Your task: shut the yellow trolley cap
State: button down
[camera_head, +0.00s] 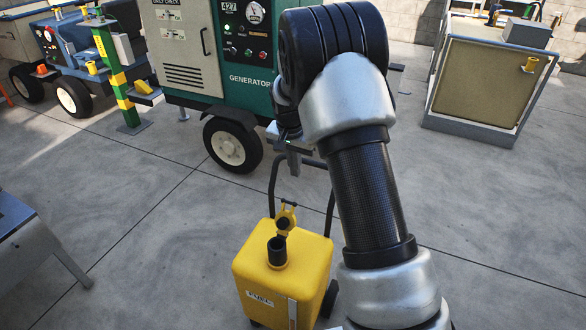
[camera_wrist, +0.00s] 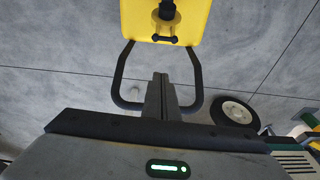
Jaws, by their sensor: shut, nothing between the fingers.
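The yellow fuel trolley (camera_head: 308,262) stands on the floor at the lower middle of the head view, with a black handle frame behind it. Its dark filler neck (camera_head: 277,250) rises from the top. The yellow cap (camera_head: 286,217) is open, tilted up behind the neck. My gripper (camera_head: 296,168) is shut and empty, above and behind the cap, near the handle. Its closed fingers (camera_wrist: 160,80) show in the wrist view, apart from the cap.
A green generator (camera_head: 240,92) with a wheel (camera_head: 232,144) stands behind my gripper. A blue vehicle (camera_head: 80,60) and a green-yellow post (camera_head: 112,65) are at the left. A grey bench (camera_head: 25,240) is at the lower left. A tan-sided crate (camera_head: 485,82) is at the right.

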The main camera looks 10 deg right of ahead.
notch_tip(320, 180, down, 8)
jog(key=s+a+b, duration=0.1)
jog(key=b, duration=0.1)
jog(key=shift+s+a, duration=0.25)
jog(key=shift+s, duration=0.1)
jog(key=shift+s+a+r, duration=0.1)
jog(key=shift+r, duration=0.1)
